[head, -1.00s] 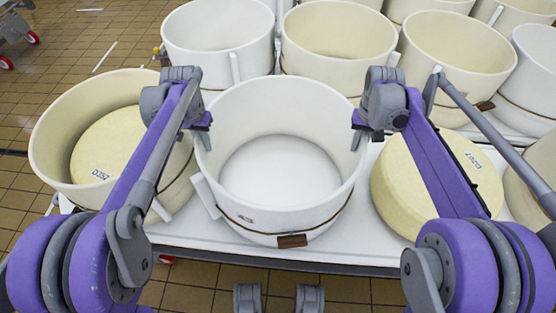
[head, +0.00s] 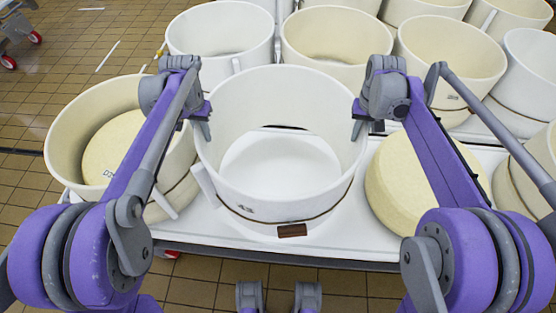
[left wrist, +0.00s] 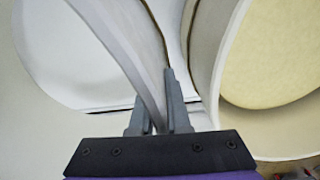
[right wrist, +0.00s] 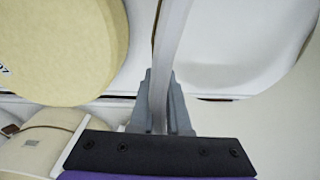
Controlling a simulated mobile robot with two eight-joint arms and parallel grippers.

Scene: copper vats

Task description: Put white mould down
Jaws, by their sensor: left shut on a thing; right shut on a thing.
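The white mould (head: 280,98) is a round, open ring in the middle of the head view, with a small brown tag on its front. Through it I see the white table top and a dark gap near the back, so it appears held above the table. My left gripper (head: 203,118) is shut on its left wall, and my right gripper (head: 358,120) is shut on its right wall. The wrist views show the wall between the fingers of the left gripper (left wrist: 158,108) and the right gripper (right wrist: 160,98). The mould's lower edge is partly hidden.
A cream mould (head: 68,140) with a cheese (head: 108,150) inside stands close on the left. A bare cheese wheel (head: 395,190) lies close on the right. Several more moulds, including a white one (head: 215,65) and a cream one (head: 335,80), stand behind.

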